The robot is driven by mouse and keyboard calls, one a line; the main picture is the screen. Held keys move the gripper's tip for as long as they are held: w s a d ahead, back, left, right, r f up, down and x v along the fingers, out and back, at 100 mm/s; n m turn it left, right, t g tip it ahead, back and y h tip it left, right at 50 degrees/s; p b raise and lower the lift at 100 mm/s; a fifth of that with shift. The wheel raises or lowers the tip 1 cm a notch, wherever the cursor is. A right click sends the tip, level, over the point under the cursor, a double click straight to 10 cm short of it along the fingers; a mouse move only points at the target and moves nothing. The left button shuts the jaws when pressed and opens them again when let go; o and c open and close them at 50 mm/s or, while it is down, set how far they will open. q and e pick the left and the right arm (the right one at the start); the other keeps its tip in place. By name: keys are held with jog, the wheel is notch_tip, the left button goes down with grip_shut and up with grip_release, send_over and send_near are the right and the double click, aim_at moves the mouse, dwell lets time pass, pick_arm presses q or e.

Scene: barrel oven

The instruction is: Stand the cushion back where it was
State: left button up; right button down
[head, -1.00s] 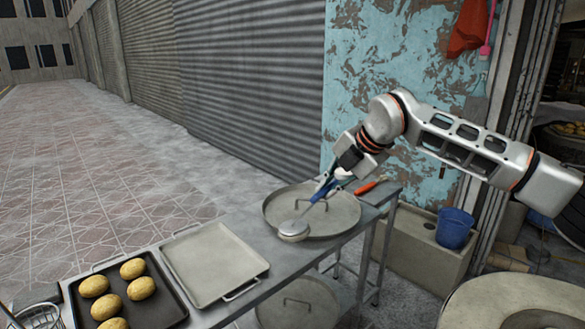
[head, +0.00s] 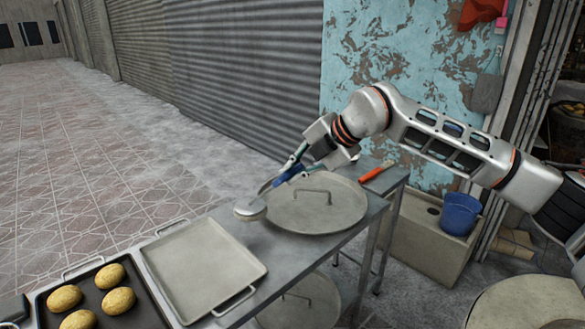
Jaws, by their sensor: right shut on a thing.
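The cushion (head: 250,210) is a round, pale disc on a handle. My right gripper (head: 287,173) is shut on its blue handle. The disc points down and to the left. It appears at the left edge of the round metal lid (head: 320,212) on the steel table (head: 215,205). I cannot tell whether the disc touches the table or hangs just above it. The fingers hide part of the handle. My left gripper is not in view.
An empty flat tray (head: 205,265) lies in front of the lid. A dark tray (head: 135,310) with several potato-like breads is at the lower left. An orange-handled tool (head: 376,171) lies behind the lid. A blue bucket (head: 459,214) stands at right.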

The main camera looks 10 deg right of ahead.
pick_arm(q)
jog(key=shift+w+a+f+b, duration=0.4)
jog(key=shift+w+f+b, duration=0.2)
jog(key=shift+b, duration=0.6)
pick_arm(e)
notch_tip(320, 180, down, 6)
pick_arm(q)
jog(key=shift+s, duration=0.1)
pick_arm(e)
jog(key=shift+f, duration=0.1)
jog(key=c, duration=2)
grip_release()
jog(key=o, duration=0.3)
